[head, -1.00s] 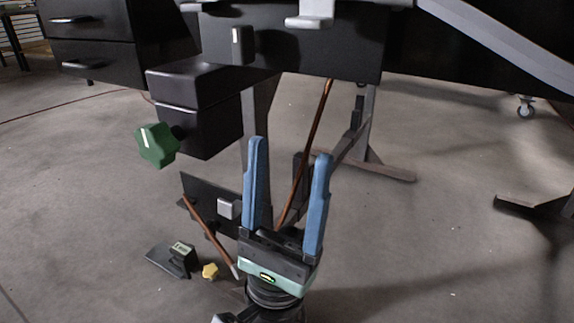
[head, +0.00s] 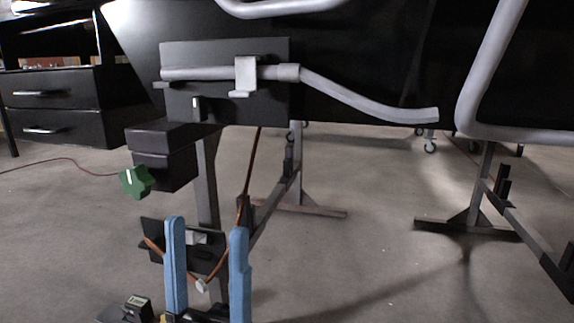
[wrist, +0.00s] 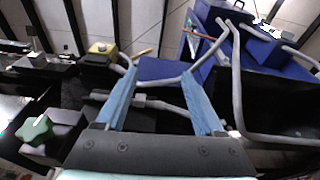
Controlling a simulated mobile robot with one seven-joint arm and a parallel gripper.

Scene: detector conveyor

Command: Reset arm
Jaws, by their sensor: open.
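My gripper (head: 207,268) has two blue fingers standing upright and well apart, with nothing between them. It is low in the head view, in front of the conveyor stand's legs. In the wrist view my gripper (wrist: 160,102) points toward the conveyor's side, its fingers spread and empty. A green star-shaped knob (head: 136,181) is on a black box (head: 165,158) to the left of my gripper. The knob also shows at the lower left of the wrist view (wrist: 35,131).
A black panel with a grey pipe (head: 350,98) and a light grey bracket (head: 245,75) lies above my gripper. A metal stand leg (head: 208,180) is close behind it. A black drawer unit (head: 50,105) stands at the left. Open floor (head: 350,260) lies to the right.

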